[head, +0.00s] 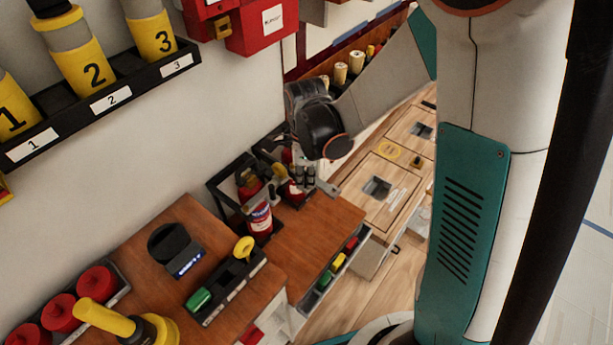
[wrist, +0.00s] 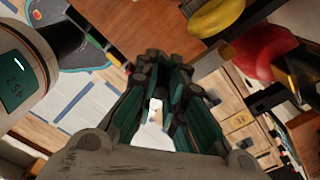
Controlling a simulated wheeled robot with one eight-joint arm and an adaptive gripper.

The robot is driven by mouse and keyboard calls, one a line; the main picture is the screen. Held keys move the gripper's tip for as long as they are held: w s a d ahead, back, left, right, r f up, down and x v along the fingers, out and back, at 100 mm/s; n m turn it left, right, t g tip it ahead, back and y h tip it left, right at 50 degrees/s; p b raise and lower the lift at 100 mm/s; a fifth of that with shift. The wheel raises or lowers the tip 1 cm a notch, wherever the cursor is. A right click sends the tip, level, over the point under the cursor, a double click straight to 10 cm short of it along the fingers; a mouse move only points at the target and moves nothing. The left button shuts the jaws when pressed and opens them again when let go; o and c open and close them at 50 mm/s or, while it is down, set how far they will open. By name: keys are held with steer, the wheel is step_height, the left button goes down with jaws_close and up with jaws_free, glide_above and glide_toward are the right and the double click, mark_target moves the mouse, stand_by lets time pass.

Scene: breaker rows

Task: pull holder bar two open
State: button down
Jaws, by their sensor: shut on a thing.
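Two black wall holders with red fire extinguishers stand at the end of the brown counter in the head view: a nearer holder (head: 217,188) with its extinguisher (head: 260,217), and a farther one with its extinguisher (head: 292,191). My gripper (head: 308,177) is at the farther holder, in front of its extinguisher. A small grey bar (head: 327,188) shows at the fingertips, taken as holder bar two; no number is readable on it. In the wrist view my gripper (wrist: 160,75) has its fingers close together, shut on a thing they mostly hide.
A red rounded thing (wrist: 262,50) and a yellow one (wrist: 216,17) are close beside the fingers in the wrist view. An open drawer (head: 335,268) with coloured pieces projects from the counter below. Numbered yellow cylinders stand in a wall rack (head: 110,98) at upper left.

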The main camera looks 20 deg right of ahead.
mark_target(306, 173)
steer(key=c, duration=1.6)
jaws_free()
step_height(306, 173, up, 12)
steer(key=s+d+r+n+t, duration=0.2)
steer(key=s+r+n+t, duration=0.1)
steer(key=s+n, duration=0.4)
steer(key=s+d+r+n+t, duration=0.3)
steer(key=s+n, duration=0.4)
steer(key=n, duration=0.7)
steer(key=shift+d+r+n+t, duration=0.3)
steer(key=shift+r+t, duration=0.2)
steer(key=shift+t, duration=0.1)
